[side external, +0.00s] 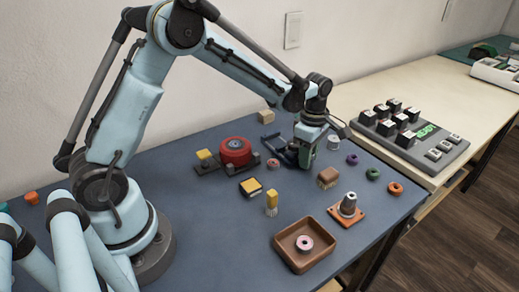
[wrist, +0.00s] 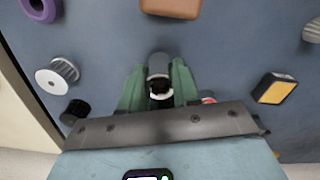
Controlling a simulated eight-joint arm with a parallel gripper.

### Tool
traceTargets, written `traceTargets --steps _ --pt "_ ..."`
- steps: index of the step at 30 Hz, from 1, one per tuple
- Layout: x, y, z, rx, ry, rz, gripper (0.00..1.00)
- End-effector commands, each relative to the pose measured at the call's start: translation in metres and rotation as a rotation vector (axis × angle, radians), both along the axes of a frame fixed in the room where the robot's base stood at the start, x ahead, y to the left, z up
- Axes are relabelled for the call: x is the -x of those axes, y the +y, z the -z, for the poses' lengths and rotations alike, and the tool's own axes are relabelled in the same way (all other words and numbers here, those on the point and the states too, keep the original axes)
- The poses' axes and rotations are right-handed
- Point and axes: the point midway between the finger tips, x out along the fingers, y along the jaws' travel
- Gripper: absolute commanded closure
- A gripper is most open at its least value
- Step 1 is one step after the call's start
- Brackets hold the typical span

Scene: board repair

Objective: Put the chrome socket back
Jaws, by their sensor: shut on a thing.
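My gripper (side external: 306,160) is low over the blue-grey table, right of the red round part. In the wrist view, its green fingers (wrist: 158,90) are shut on a grey metallic cylinder with a dark round opening, which looks like the chrome socket (wrist: 158,64). The fingers cover its sides, and I cannot tell whether it touches the table. In the side view the fingers and wrist hide it. A ridged light-grey cylinder (wrist: 58,76) lies apart from the gripper, to the left in the wrist view; it also shows in the side view (side external: 333,143).
A red round part (side external: 236,151) on a dark base stands left of the gripper. A brown tray (side external: 283,259) and orange plate (side external: 360,214) are nearer the front.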

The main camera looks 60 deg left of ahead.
Motion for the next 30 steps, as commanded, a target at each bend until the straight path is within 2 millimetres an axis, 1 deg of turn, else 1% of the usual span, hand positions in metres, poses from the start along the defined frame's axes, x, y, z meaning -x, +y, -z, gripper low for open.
traceTargets --steps 6,7,11,12,20,23,26,30 --pt "0.000 0.000 0.003 0.000 0.000 0.000 1.00" --pt "0.000 0.000 0.003 0.000 0.000 0.000 0.66" --pt "0.000 0.000 0.003 0.000 0.000 0.000 0.46" --pt "0.000 0.000 0.003 0.000 0.000 0.000 0.44" --pt "0.000 0.000 0.002 0.000 0.000 0.000 0.44" --pt "0.000 0.000 -0.003 0.000 0.000 0.000 0.44" --pt "0.000 0.000 -0.015 0.000 0.000 0.000 0.44" --pt "0.000 0.000 -0.041 0.000 0.001 0.000 0.44"
